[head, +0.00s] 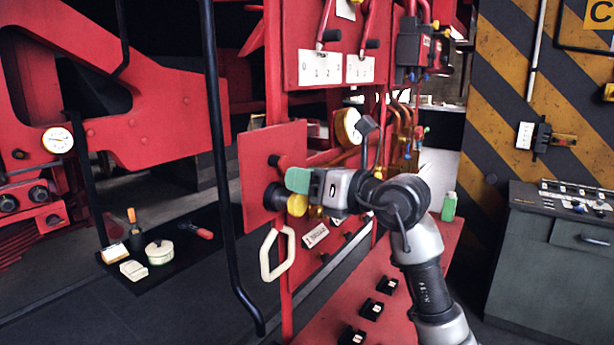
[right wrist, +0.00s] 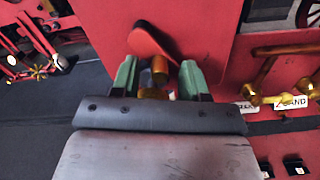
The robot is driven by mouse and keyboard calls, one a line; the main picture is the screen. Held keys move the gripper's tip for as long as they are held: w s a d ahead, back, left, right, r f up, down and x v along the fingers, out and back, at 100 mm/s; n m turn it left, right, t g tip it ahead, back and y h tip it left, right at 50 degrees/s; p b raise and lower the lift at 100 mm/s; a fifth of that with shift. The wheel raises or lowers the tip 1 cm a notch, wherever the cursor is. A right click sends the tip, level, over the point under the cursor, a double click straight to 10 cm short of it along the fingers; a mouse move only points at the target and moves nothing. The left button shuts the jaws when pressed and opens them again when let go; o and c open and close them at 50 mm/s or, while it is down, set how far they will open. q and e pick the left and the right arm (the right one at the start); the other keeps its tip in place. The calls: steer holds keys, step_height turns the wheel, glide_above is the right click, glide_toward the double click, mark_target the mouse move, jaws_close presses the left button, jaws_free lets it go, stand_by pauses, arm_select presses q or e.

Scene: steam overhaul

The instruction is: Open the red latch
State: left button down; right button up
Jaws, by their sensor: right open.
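My right gripper (head: 290,182) is open at the red panel (head: 258,150) in the head view, green fingertips toward the panel. In the right wrist view its two fingertips (right wrist: 158,80) stand apart on either side of a short brass peg (right wrist: 160,68). A red teardrop-shaped piece (right wrist: 148,40), which looks like the red latch, lies against the panel just beyond the peg. I cannot tell whether the fingers touch the peg. In the head view the gripper hides most of this spot; a dark round part (head: 274,196) shows beside it. My left gripper is not in view.
A black upright rail (head: 216,150) stands left of the panel. A cream loop handle (head: 277,256) hangs below the gripper. Gauges, pipes and brass valves (right wrist: 262,90) are to the right. A dark mat (head: 190,262) with small items lies on the floor at left.

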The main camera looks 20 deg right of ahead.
jaws_close()
steer(key=shift+w+d+r+n+b, duration=0.2)
steer(key=shift+r+n+b, duration=0.15)
steer(key=shift+n+b, duration=1)
steer(key=shift+w+d+r+n+b, duration=0.15)
steer(key=shift+r+n+b, duration=0.45)
steer(key=shift+n, duration=1.25)
steer(key=shift+w+d+r+n+b, duration=0.1)
steer(key=shift+d+n+b, duration=0.1)
steer(key=shift+n+b, duration=1.25)
steer(key=shift+s+r+n, duration=0.1)
steer(key=shift+n, duration=0.25)
